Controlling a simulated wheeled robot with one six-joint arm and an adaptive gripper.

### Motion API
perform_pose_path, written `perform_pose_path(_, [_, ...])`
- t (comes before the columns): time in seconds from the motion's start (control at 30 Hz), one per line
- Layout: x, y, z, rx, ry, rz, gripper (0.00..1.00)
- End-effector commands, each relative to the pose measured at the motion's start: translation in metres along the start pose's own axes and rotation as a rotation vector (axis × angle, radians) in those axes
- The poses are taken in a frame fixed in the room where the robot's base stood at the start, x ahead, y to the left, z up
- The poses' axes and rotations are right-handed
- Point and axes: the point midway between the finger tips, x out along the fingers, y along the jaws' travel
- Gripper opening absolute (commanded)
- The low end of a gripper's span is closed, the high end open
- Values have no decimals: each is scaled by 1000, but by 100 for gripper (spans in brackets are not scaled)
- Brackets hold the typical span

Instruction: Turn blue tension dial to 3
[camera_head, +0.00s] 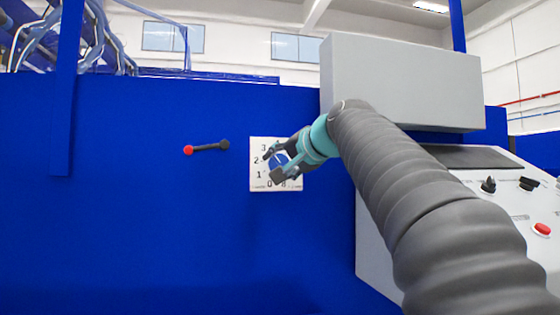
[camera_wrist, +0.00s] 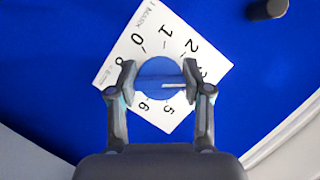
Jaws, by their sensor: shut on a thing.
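The blue tension dial (camera_head: 281,160) sits on a white numbered plate (camera_head: 256,181) on the blue wall panel. My gripper (camera_head: 274,165) reaches it from the right, its two fingers on opposite sides of the dial. In the wrist view the fingers (camera_wrist: 164,82) are shut on the round dial (camera_wrist: 158,70), left and right of it. Its white pointer line (camera_wrist: 173,86) points right in that view, toward the right finger, close to the 3. The 3 is partly covered by that finger, and the 4 is hidden. I cannot tell the exact reading.
A black lever with a red knob (camera_head: 188,150) is on the panel left of the plate. A grey box (camera_head: 402,80) juts out above my arm. A console with black knobs and a red button (camera_head: 542,229) stands at right. The panel below the plate is clear.

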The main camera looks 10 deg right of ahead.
Motion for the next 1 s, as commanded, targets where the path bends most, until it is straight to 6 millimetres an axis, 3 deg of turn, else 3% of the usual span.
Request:
perform_pose_path(0.47, [0,-1,-1,-15,3,4,14])
perform_pose_path(0.5, [0,-1,-1,-14,3,4,57])
perform_pose_path(0.57, [0,-1,-1,-14,3,4,72])
perform_pose_path(1.0, [-7,-1,-1,-14,3,4,75])
